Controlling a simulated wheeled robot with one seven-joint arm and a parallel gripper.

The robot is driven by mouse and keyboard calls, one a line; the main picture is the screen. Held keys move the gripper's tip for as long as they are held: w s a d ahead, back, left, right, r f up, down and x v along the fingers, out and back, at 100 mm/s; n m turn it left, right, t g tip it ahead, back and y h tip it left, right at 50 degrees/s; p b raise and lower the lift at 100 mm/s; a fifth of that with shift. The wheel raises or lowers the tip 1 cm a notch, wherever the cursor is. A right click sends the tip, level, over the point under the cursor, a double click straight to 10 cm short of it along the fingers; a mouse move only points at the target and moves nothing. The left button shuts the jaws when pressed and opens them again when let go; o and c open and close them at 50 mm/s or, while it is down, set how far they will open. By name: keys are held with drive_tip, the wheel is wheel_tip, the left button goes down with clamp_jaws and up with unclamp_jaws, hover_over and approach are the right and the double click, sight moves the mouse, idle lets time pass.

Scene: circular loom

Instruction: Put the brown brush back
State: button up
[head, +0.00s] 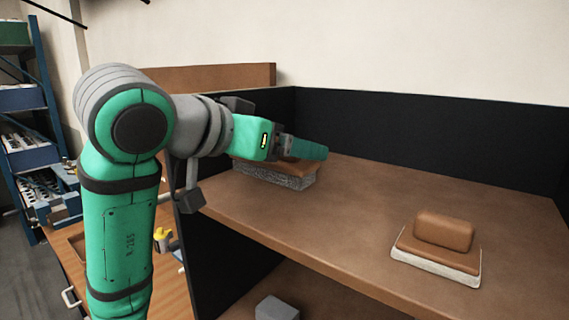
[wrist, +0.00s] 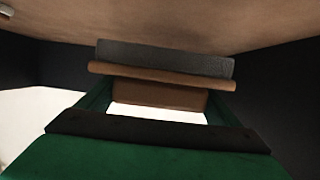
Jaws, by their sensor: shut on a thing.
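My gripper (head: 308,149) reaches in from the left over the shelf board. It is shut on the handle of a brush (head: 275,178) with a brown back and grey bristles. This brush is level, bristles down, at or just above the board near its left edge; I cannot tell if it touches. In the wrist view the brown handle (wrist: 160,95) sits between my green fingers, with the grey bristles (wrist: 165,60) beyond it. A second brush (head: 443,232), brown with pale bristles, lies on the board at the right, apart from my gripper.
The brown shelf board (head: 340,215) has free room between the two brushes. A dark panel (head: 430,145) stands behind it. A grey block (head: 277,308) sits on the lower level. A wooden bench (head: 140,262) and a blue rack (head: 25,130) are at the left.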

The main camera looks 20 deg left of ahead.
drive_tip(key=shift+w+f, duration=0.1)
drive_tip(key=shift+f, duration=1.55)
drive_tip(key=shift+f, duration=0.1)
drive_tip(key=o, duration=1)
drive_tip(key=shift+o, duration=0.2)
drive_tip(key=shift+s+r, duration=0.2)
drive_tip(key=shift+s, duration=0.1)
drive_tip(key=v, duration=1.1)
drive_tip(key=shift+s+a+r, duration=0.1)
drive_tip(key=shift+s+a, duration=0.1)
drive_tip(key=shift+d, duration=0.1)
